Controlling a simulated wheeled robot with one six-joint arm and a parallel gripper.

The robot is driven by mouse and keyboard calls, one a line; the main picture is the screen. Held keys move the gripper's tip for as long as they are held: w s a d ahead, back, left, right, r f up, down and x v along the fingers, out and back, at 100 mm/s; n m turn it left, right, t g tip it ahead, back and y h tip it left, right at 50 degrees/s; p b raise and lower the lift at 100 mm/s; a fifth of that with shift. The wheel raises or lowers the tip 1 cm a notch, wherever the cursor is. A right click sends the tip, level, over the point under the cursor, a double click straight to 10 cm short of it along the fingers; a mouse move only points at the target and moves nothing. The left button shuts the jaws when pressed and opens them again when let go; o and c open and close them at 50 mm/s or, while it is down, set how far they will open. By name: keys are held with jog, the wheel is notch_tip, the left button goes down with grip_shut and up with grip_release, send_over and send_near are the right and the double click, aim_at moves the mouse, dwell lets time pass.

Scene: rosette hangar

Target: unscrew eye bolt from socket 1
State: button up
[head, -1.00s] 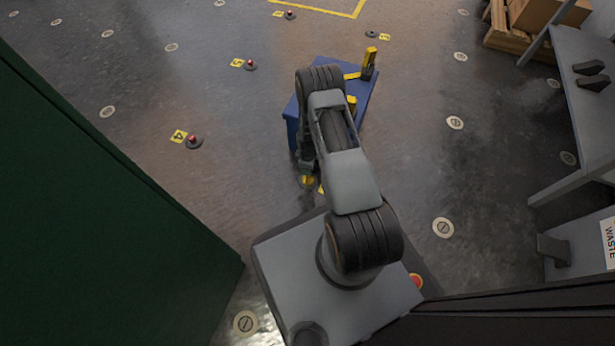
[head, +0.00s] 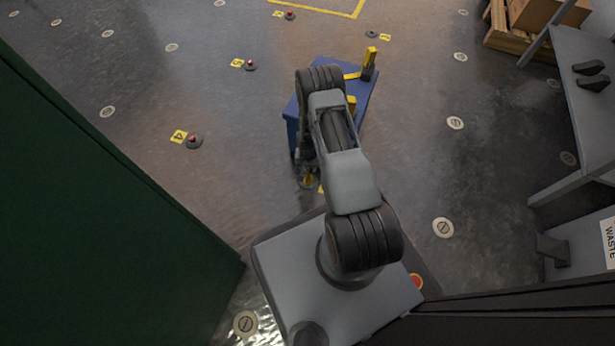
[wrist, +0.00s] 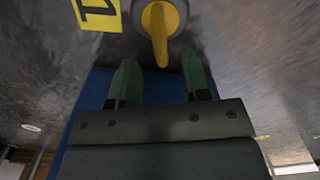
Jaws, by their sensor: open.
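The yellow eye bolt (wrist: 159,40) stands in a round floor socket (wrist: 181,12), with its ring seen nearly edge-on in the wrist view. Beside it is a yellow floor label (wrist: 97,14), partly cut off, with a black mark like a 1. My gripper (wrist: 158,76) is open, its two green fingers apart and empty. The bolt's near end lines up with the gap between the fingertips; I cannot tell how deep. In the head view the eye bolt (head: 309,177) shows just below my wrist, which hides part of it.
A blue cart (head: 363,98) with yellow items on top stands behind my arm. A green wall or cabinet (head: 90,220) fills the left. A grey table (head: 585,110) is at the right. Other labelled sockets (head: 194,142) dot the open floor.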

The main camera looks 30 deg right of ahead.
aim_at(308, 170)
jog(key=shift+m, duration=0.3)
jog(key=shift+f, duration=0.1)
jog(key=shift+f, duration=0.9)
jog(key=shift+f, duration=0.15)
jog(key=shift+f, duration=0.85)
grip_shut()
